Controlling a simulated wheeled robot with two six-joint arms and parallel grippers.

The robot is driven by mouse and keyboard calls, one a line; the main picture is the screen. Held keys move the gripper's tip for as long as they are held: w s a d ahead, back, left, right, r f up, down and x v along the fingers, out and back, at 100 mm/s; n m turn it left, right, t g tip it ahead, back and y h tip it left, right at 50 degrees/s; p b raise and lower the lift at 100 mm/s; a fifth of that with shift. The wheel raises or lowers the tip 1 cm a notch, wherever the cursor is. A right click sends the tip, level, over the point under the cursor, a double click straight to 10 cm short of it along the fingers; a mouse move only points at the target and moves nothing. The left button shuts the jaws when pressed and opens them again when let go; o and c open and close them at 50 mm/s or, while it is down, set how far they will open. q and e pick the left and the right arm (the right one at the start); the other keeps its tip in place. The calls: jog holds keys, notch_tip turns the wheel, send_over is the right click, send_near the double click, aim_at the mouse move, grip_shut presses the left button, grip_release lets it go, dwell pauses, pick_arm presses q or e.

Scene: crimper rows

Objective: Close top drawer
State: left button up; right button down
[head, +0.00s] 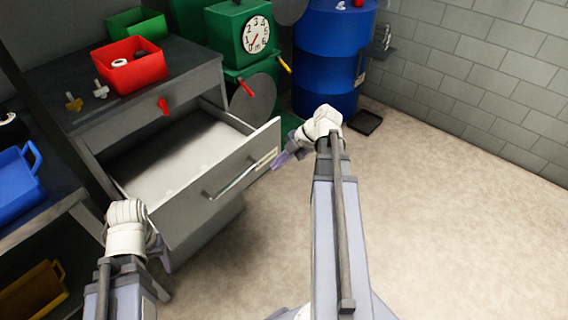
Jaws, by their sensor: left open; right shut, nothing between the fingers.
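A grey drawer (203,203) in the cabinet under the bench is pulled well out, its pale inside (180,152) showing and looking empty. A long metal handle (233,180) runs across its front. A lower cabinet part shows below it, so this looks like the top drawer. My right gripper (280,160) is shut and empty, close to the right end of the drawer front; I cannot tell whether it touches. My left gripper (165,262) is open near the left lower end of the drawer front, its fingers partly hidden behind my wrist.
On the bench top (188,66) stand a red bin (130,72) and a green bin (137,24). A green machine with a dial (240,32) and a blue barrel (327,60) stand behind. A blue bin (17,187) is at left.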

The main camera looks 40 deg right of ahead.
pick_arm(q)
jog(key=shift+f+b, duration=1.05)
jog(key=shift+f, duration=0.55)
pick_arm(e)
jog(key=shift+w+a+f, duration=0.5)
jog(key=shift+w+f, duration=0.05)
jog(key=shift+w, duration=0.35)
jog(key=shift+w+a+f, duration=0.45)
jog(key=shift+w+f, duration=0.05)
jog(key=shift+w, duration=0.4)
jog(key=shift+w+a+f, duration=0.5)
jog(key=shift+w+f, duration=0.05)
jog(key=shift+w, duration=0.35)
jog(key=shift+w, duration=0.1)
jog(key=w+a, duration=0.2)
jog(key=w, duration=0.7)
jog(key=w+a, duration=0.2)
jog(key=w, duration=0.8)
jog(key=w+a, duration=0.3)
jog(key=w, duration=0.6)
jog(key=shift+w, duration=0.55)
jog(key=shift+w+r, duration=0.1)
jog(key=shift+a, duration=0.1)
